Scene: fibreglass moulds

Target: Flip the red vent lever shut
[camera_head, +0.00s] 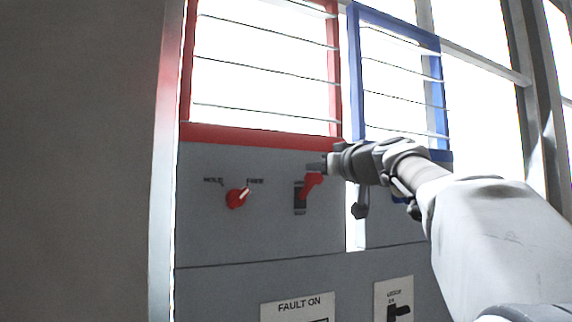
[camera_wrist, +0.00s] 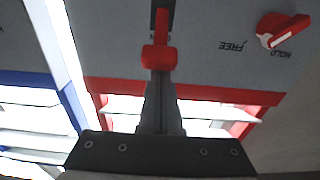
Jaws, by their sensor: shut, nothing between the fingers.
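The red vent lever (camera_head: 313,182) sits on a grey panel, its knob tilted up and out from a dark slot (camera_head: 300,198). In the wrist view the red lever (camera_wrist: 158,57) lies straight ahead of my fingertips. My gripper (camera_head: 316,168) is shut and empty, its tips just above the lever knob in the head view. In the wrist view my closed fingers (camera_wrist: 160,85) reach right up to the knob; I cannot tell whether they touch it. The red-framed vent (camera_head: 262,134) above has thin slats seen edge-on, with bright light between them.
A red rotary knob (camera_head: 237,198) marked HOLD and FREE is left of the lever. A blue-framed vent (camera_head: 353,75) stands to the right, with a dark-ended handle (camera_head: 360,209) below it. Lower down are a FAULT ON plate (camera_head: 298,306) and a black switch (camera_head: 398,312).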

